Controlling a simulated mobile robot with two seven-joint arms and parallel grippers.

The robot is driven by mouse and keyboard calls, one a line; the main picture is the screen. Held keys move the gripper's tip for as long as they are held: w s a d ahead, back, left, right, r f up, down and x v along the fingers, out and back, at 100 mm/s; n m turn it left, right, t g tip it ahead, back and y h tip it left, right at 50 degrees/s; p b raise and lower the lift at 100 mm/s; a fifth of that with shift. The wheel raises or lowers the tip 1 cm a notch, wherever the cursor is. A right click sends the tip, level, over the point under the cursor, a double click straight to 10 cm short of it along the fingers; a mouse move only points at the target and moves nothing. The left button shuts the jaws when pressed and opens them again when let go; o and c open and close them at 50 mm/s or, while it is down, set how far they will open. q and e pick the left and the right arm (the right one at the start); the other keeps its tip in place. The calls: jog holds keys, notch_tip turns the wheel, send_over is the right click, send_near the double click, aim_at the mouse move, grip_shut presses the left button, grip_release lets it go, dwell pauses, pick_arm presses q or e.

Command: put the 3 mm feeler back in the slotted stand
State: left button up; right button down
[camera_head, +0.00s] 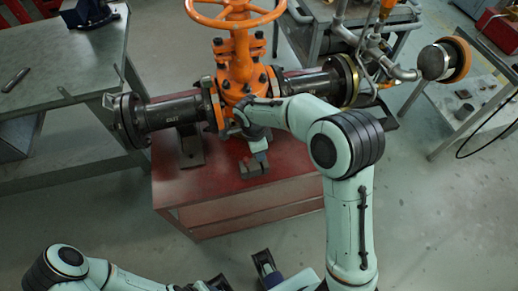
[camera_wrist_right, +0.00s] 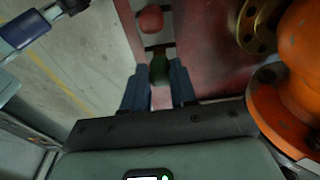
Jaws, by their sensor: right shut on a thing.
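My right gripper (camera_head: 260,155) is low over the front of the red plinth (camera_head: 200,195), below the orange gate valve (camera_head: 237,65). In the right wrist view its two blue fingers (camera_wrist_right: 160,88) are shut on a small dark green piece, which I take to be the 3 mm feeler (camera_wrist_right: 160,68). A dark block, likely the slotted stand (camera_head: 256,169), is right at the fingertips on the plinth. Whether the feeler sits in a slot is hidden. My left gripper (camera_head: 242,273) is at the bottom edge, fingers apart, with nothing visible between them.
The valve's orange handwheel (camera_head: 235,12) and flanged pipe (camera_head: 172,112) stand close behind the right gripper. A red round thing (camera_wrist_right: 150,19) is just beyond the feeler. A grey workbench (camera_head: 60,95) is at left, a grey table (camera_head: 465,105) at right. Floor between is clear.

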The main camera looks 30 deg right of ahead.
jog(key=shift+f+b, duration=0.9)
jog(key=shift+f, duration=0.4)
jog(key=c, duration=0.8)
grip_release()
notch_tip(320, 180, up, 13)
jog(key=a+p, duration=0.1)
jog(key=p, duration=0.1)
jog(key=shift+w+a+r, duration=0.15)
jog(key=shift+w+a, duration=0.05)
jog(key=shift+a, duration=0.05)
